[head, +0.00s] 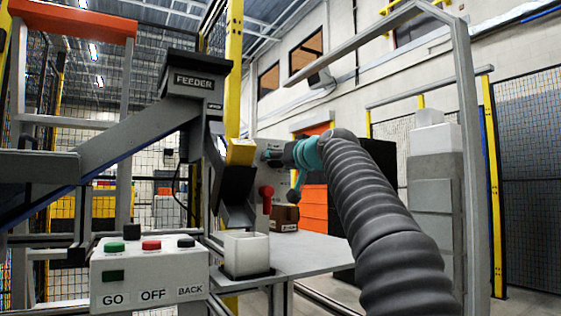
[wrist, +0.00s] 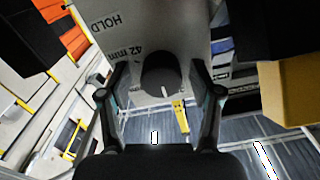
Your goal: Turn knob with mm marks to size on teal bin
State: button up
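A dark round knob (wrist: 161,72) with a light pointer mark sits on a light grey panel (wrist: 165,28) in the wrist view. The panel is printed "42 mm" and "HOLD", seen turned over. My gripper (wrist: 160,75) is open, with one finger on each side of the knob and a gap visible beside it. Whether the fingertips reach past the knob's face is hard to tell. In the head view my gripper (head: 272,155) is at the panel below the feeder (head: 193,82), and the knob is hidden. I can make out no teal bin in either view.
A red-handled lever (head: 266,193) stands close below my gripper. A white bin (head: 246,252) sits under the chute on the grey table (head: 315,252), with a brown box (head: 284,217) behind. A GO/OFF/BACK button box (head: 150,275) is at front left.

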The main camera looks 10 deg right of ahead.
jog(key=shift+s+r, duration=0.1)
jog(key=v, duration=1.2)
dwell(0.5)
jog(key=s+a+f+g+h+p, duration=0.1)
jog(key=s+f+g, duration=0.3)
jog(key=s+f, duration=0.5)
jog(key=s+a+f+g+h+p, duration=0.1)
jog(key=s+f, duration=0.9)
jog(key=f, duration=1.1)
jog(key=s+a+f+g+h+p, duration=0.1)
jog(key=s+f+g+h+p, duration=0.2)
jog(key=s+f, duration=0.7)
notch_tip(320, 180, down, 6)
jog(key=g+p, duration=0.2)
jog(key=g, duration=0.1)
jog(key=shift+s+a+m+g+h, duration=0.2)
jog(key=shift+m+g+h, duration=0.1)
jog(key=shift+m, duration=0.1)
